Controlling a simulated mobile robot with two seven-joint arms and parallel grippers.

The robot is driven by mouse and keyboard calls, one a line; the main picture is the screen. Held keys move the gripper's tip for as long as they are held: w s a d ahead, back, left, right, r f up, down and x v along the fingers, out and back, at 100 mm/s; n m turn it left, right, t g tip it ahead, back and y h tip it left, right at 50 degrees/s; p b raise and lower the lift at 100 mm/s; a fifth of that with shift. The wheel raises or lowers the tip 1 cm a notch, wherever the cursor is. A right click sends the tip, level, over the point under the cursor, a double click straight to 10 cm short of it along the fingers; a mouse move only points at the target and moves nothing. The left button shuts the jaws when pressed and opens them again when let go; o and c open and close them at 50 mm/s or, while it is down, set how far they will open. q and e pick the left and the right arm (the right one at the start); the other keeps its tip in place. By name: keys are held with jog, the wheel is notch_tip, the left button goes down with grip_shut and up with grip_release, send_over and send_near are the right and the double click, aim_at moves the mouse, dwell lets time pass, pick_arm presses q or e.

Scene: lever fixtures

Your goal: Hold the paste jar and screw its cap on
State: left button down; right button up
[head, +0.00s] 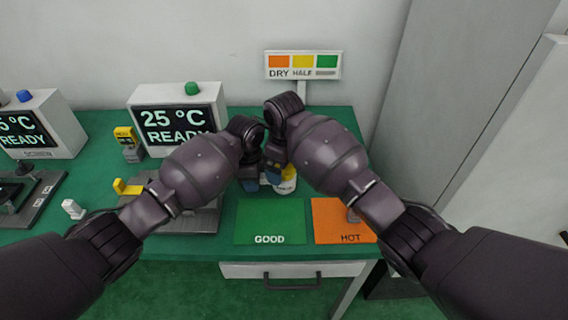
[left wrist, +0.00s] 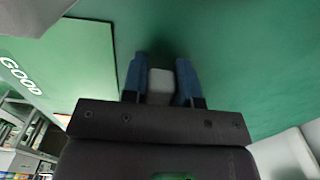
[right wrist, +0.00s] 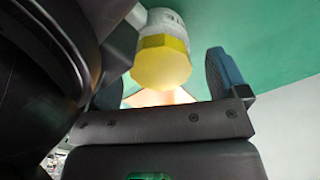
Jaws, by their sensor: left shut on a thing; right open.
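The white paste jar (head: 285,186) stands upright behind the green GOOD mat, partly hidden by my grippers. Its yellow cap (head: 290,172) sits on top. In the right wrist view the cap (right wrist: 162,62) covers the end of the jar (right wrist: 165,18); how tightly it is seated I cannot tell. My left gripper (left wrist: 161,82) is shut on a pale grey block-like part (left wrist: 161,86), which looks like a grip at the jar's side. My right gripper (right wrist: 166,82) is open, its blue fingers apart with the cap beyond and between them. Contact with the cap is not visible.
A green GOOD mat (head: 270,222) and an orange HOT mat (head: 340,218) lie at the bench's front. A READY display box (head: 178,118), a small yellow meter (head: 128,143) and a DRY-HALF sign (head: 303,66) stand behind. A grey cabinet (head: 450,110) bounds the right.

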notch_tip(320, 180, up, 12)
dwell(0.8)
jog(key=shift+o, duration=0.2)
dwell(0.3)
